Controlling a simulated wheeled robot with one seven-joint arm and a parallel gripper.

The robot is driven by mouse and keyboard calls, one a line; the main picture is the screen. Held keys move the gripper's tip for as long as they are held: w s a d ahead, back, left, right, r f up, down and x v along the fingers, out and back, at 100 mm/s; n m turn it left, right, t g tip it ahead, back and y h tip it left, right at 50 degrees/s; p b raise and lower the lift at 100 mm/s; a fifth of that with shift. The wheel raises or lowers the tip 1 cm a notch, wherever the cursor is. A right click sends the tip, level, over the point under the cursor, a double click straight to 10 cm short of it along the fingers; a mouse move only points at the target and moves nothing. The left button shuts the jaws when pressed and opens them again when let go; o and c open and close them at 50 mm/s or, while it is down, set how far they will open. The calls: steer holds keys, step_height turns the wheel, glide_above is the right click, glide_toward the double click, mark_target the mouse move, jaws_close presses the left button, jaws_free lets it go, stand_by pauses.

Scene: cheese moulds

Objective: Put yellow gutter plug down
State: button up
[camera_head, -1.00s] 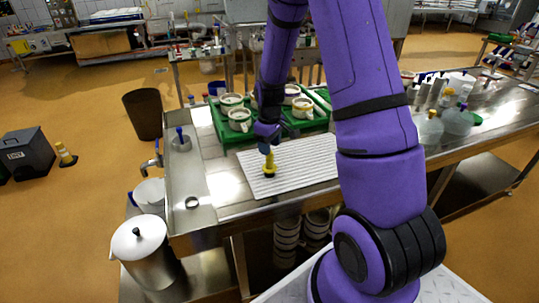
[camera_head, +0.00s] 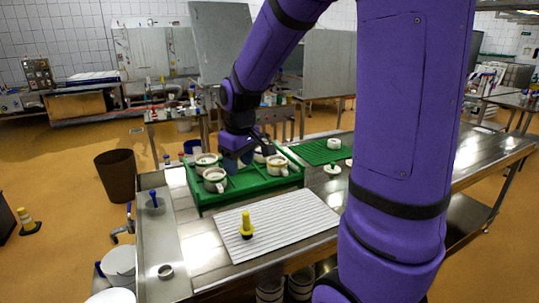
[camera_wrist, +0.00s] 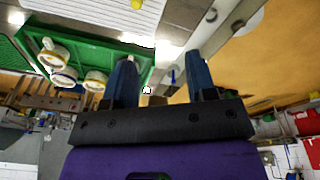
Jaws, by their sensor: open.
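The yellow gutter plug (camera_head: 246,226) stands upright on the white ribbed drainboard (camera_head: 285,218), with a dark base under its yellow stem. A bit of yellow at the top edge of the wrist view (camera_wrist: 137,4) appears to be the plug. My gripper (camera_head: 238,167) is raised behind the plug, over the green tray area, clear of the plug. In the wrist view the two blue fingers of my gripper (camera_wrist: 163,75) are wide apart with nothing between them.
A green tray (camera_head: 205,203) with several white cheese moulds (camera_head: 215,180) stands behind the drainboard. A second green mat (camera_head: 318,153) lies to its right. A blue-handled item (camera_head: 153,198) stands at the table's left. The steel table's front left is mostly clear.

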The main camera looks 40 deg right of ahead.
steer(key=s+a+r+m+t, duration=0.1)
steer(key=s+a+r, duration=0.2)
steer(key=s, duration=0.7)
steer(key=s+a+r+m+t, duration=0.1)
steer(key=s+a+r, duration=0.3)
steer(key=s+r, duration=0.4)
steer(key=shift+s+a+r+m+t, duration=0.15)
steer(key=shift+s+r+m+t, duration=0.15)
steer(key=shift+s+t, duration=0.6)
